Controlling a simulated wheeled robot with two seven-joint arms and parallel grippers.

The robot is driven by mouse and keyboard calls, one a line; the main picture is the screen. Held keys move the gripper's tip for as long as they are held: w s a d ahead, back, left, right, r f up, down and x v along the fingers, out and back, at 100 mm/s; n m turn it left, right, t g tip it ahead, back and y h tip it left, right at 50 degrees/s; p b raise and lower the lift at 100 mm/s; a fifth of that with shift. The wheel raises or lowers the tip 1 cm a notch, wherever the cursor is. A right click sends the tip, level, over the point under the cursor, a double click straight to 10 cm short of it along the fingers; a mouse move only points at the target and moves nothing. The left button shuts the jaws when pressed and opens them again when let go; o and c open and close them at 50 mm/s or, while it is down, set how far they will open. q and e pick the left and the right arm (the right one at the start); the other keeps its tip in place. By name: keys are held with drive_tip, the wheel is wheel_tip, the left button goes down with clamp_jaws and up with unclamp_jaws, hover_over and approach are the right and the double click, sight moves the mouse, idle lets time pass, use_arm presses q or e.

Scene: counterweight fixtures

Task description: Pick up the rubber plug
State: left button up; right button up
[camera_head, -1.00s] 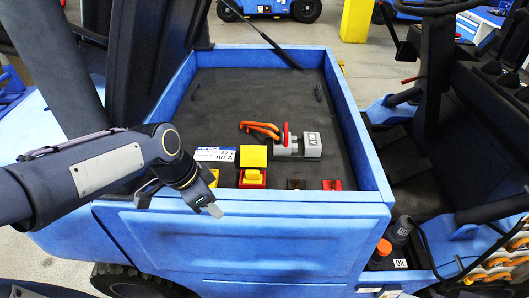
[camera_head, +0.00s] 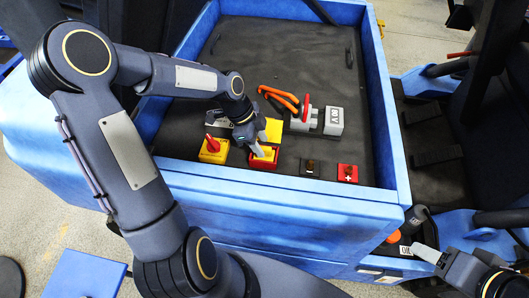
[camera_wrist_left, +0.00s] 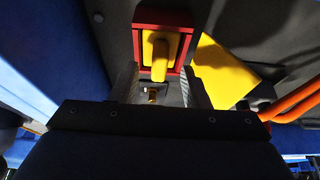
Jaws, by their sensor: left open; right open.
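No part is plainly marked as the rubber plug. The likeliest is a yellow piece (camera_head: 267,153) in a red square frame (camera_head: 262,165) on the dark cargo bed. My left gripper (camera_head: 247,147) is open just above it and partly hides it. In the left wrist view the yellow piece (camera_wrist_left: 160,50) stands in its red frame (camera_wrist_left: 139,42), ahead of and between the two open fingers (camera_wrist_left: 160,85). I see no contact. A yellow flap (camera_wrist_left: 222,72) lies beside the frame. My right gripper (camera_head: 428,254) is open and empty at the lower right, outside the bed.
A yellow box with a red knob (camera_head: 213,148) stands left of the frame. A dark terminal (camera_head: 311,168) and red terminal (camera_head: 347,173) lie right. Behind are orange cables (camera_head: 280,96) and a grey connector (camera_head: 333,121). The blue bed wall (camera_head: 290,192) runs along the front.

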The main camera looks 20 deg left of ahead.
use_arm(q)
drive_tip(key=shift+d+f, duration=0.15)
drive_tip(key=shift+f, duration=0.3)
drive_tip(key=c, duration=0.9)
drive_tip(key=shift+o, duration=0.2)
drive_tip(key=shift+r, duration=0.15)
